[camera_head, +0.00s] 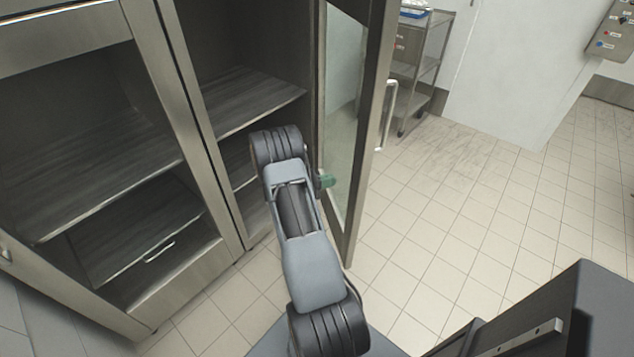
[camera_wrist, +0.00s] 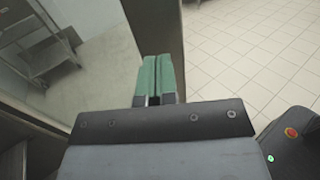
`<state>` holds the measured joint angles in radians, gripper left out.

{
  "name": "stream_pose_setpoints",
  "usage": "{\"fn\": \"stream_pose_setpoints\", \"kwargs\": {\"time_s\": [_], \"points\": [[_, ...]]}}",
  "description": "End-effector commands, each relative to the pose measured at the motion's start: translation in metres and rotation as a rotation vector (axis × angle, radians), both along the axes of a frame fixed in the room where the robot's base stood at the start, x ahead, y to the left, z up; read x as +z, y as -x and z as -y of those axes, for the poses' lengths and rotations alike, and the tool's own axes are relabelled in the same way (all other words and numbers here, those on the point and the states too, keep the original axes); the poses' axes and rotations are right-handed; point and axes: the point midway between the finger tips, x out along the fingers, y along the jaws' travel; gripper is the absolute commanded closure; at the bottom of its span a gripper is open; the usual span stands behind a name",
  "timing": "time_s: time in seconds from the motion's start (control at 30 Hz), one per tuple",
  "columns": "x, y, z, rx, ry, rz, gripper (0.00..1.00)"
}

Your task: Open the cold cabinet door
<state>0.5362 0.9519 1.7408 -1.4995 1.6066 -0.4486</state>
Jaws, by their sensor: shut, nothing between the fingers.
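The cabinet's right glass door (camera_head: 353,120) stands swung out from the cabinet (camera_head: 190,110), roughly square to its front. Its handle (camera_head: 387,115) is on the outer face, to the right. My gripper (camera_head: 328,180) is on the inner side of the door, close to the glass and frame. In the wrist view my gripper (camera_wrist: 158,78) has its green fingers together and empty, in front of the door's dark frame (camera_wrist: 157,28). I cannot tell whether the fingers touch the door. The glass (camera_wrist: 95,60) lies left of the fingers.
The left cabinet section (camera_head: 110,150) shows shelves, with a handle (camera_head: 5,256) at its far left. Open shelves (camera_head: 245,100) show behind my arm. A wheeled metal rack (camera_head: 425,60) stands beyond the door. The tiled floor (camera_head: 460,215) right of the door is clear.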

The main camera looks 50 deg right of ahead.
Motion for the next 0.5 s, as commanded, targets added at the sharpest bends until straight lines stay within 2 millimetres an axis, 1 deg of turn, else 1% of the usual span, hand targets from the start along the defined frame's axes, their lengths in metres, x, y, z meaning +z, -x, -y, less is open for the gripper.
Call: {"fn": "stream_pose_setpoints", "kwargs": {"time_s": [0.03,0.2,0.4,0.5], "points": [[0.000,0.007,0.008,-0.003,-0.001,0.000,1.00],[0.000,0.022,0.031,-0.002,-0.001,0.001,1.00],[0.000,0.035,0.048,-0.002,0.000,0.001,1.00],[0.000,0.038,0.053,0.000,0.000,0.001,1.00]]}}
